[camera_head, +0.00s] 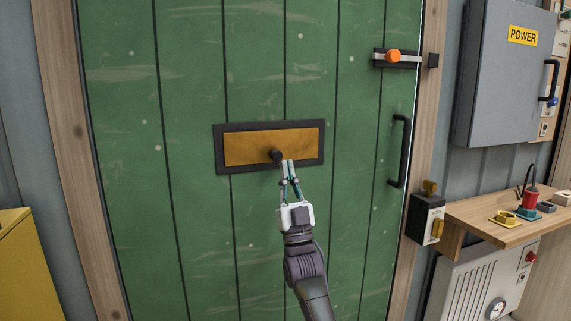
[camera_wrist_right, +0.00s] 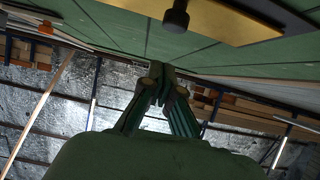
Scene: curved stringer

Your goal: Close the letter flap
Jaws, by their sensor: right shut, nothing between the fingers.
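The letter flap (camera_head: 250,148) is a brass-coloured plate in a dark frame (camera_head: 218,150) on the green door (camera_head: 190,230). It looks flush with its frame in the head view. A dark round knob (camera_head: 277,156) sticks out near its lower edge. My right gripper (camera_head: 288,164) is shut and empty, with its fingertips just right of and below the knob. In the right wrist view the knob (camera_wrist_right: 176,16) and flap (camera_wrist_right: 225,22) are at the top, and the fingertips (camera_wrist_right: 160,72) are below the knob, apart from it in the picture. My left gripper is not in view.
The door has a latch with an orange knob (camera_head: 393,56) and a dark handle (camera_head: 400,150) at its right side. A grey power box (camera_head: 505,85) and a wooden shelf (camera_head: 490,225) with small items stand to the right. A yellow box (camera_head: 30,270) is at lower left.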

